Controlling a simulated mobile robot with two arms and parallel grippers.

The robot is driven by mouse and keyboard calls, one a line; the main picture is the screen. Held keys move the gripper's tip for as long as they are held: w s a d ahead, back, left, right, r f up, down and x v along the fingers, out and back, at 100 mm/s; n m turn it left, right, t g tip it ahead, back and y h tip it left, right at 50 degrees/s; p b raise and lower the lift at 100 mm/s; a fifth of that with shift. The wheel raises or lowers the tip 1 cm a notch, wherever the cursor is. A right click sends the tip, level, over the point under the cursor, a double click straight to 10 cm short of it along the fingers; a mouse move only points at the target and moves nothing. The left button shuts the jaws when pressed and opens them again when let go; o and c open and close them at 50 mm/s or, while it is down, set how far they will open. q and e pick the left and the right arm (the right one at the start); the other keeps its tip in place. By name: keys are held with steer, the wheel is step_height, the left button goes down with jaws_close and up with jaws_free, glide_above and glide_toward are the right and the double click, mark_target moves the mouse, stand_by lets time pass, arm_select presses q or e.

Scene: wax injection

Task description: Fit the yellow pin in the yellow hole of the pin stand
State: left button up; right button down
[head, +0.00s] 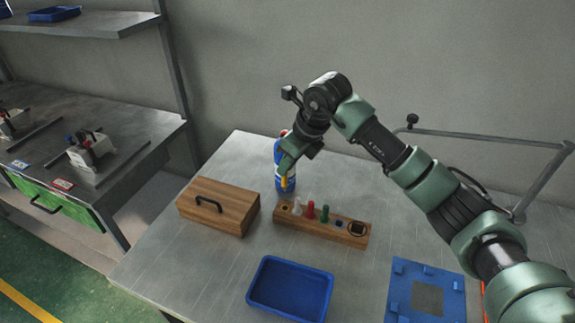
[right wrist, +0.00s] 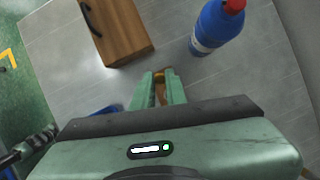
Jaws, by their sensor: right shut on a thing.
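My right gripper (head: 286,170) is shut on the yellow pin (head: 284,183), which points down beneath the fingertips. In the right wrist view the pin (right wrist: 160,93) shows as an orange-yellow piece between the green fingers (right wrist: 160,80). The wooden pin stand (head: 318,231) lies below and right of the gripper in the head view, apart from the pin. My left gripper is not in view.
A blue bottle with a red cap (head: 277,153) stands close behind the right gripper. A wooden box with a black handle (head: 222,209) is to the left. A blue tray (head: 290,289) is in front and a blue plate (head: 400,290) at right. The table (head: 165,250) is otherwise clear.

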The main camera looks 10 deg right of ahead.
steer(key=shift+f+b, duration=1.95)
steer(key=shift+f, duration=0.85)
steer(key=shift+b, duration=0.45)
steer(key=shift+f+b, duration=1.4)
steer(key=shift+f, duration=0.3)
steer(key=c, duration=1.4)
jaws_free()
steer(key=shift+o, duration=0.2)
steer(key=shift+r, duration=0.15)
steer(key=b+v, duration=0.1)
steer(key=v, duration=0.6)
steer(key=shift+s+r, duration=0.2)
steer(key=shift+r, duration=0.05)
